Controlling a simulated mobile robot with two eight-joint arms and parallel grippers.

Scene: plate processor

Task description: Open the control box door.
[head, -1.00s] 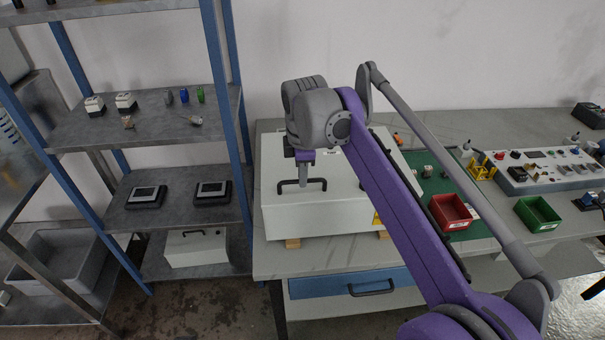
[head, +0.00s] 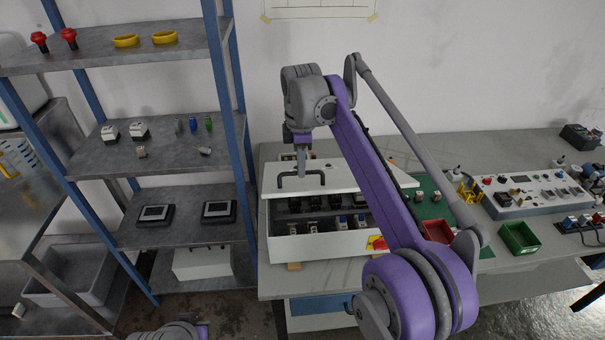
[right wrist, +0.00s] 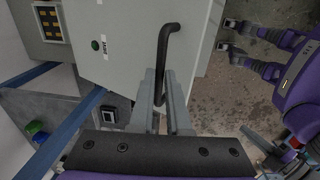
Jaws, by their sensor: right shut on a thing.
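The white control box (head: 320,246) stands on the grey table in the head view. Its door (head: 338,178) is partly raised at the front, and dark rails with several components (head: 312,226) show in the gap below it. My right gripper (head: 302,176) is shut on the black door handle (head: 288,181). In the right wrist view the handle (right wrist: 166,45) passes between the fingers of the right gripper (right wrist: 164,88), against the door's pale face (right wrist: 130,75). Part of my left arm shows at the bottom edge of the head view; its fingers are not visible.
My right arm hides the box's right part. Right of it are a red bin (head: 437,231), a green bin (head: 518,238) and a control panel (head: 535,193). A shelf rack (head: 150,160) stands close on the left. A blue drawer (head: 320,306) is below the tabletop.

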